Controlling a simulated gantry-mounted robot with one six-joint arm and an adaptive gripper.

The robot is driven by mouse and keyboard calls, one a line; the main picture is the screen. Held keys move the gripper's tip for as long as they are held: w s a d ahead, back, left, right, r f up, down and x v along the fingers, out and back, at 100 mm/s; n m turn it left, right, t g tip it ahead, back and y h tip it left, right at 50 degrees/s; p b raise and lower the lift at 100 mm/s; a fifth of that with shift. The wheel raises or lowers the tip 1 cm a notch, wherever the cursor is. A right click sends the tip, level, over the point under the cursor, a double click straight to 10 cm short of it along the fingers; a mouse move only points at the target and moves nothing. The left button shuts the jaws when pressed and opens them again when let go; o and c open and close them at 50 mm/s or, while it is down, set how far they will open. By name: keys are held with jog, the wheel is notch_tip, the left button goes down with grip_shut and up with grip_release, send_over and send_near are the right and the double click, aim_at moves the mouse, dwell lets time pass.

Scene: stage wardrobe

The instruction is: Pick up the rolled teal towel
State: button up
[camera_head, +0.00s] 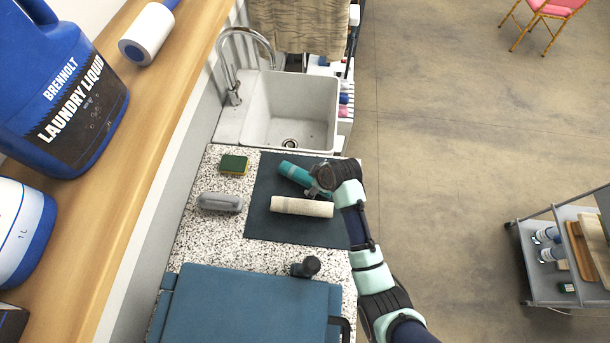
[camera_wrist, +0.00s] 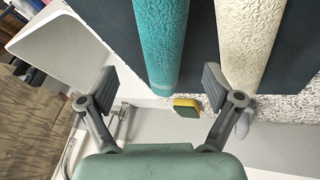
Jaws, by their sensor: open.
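The rolled teal towel (camera_head: 298,175) lies on a dark mat (camera_head: 268,226) on the speckled counter, behind a rolled cream towel (camera_head: 301,207). In the wrist view the teal towel (camera_wrist: 161,42) runs from the top edge down to between the fingers, with the cream towel (camera_wrist: 246,40) to its right. My gripper (camera_wrist: 161,84) is open and empty. Its two fingers stand apart on either side of the teal towel's end. In the head view my gripper (camera_head: 319,185) is over the right end of the teal towel and hides that end. I cannot tell whether the fingers touch the towel.
A sponge (camera_head: 234,164) and a grey-handled brush (camera_head: 220,202) lie left of the mat. A dark knobbed item (camera_head: 307,266) stands in front, beside a blue case (camera_head: 240,310). The sink (camera_head: 290,112) is behind. A shelf with a laundry bottle (camera_head: 62,95) borders the left.

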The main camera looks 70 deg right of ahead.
aim_at(310, 182)
jog(key=x, duration=0.5)
jog(key=shift+w+a+f+b, duration=0.2)
jog(key=shift+f+b, duration=0.15)
jog(key=shift+f, duration=0.05)
jog(key=c, duration=1.3)
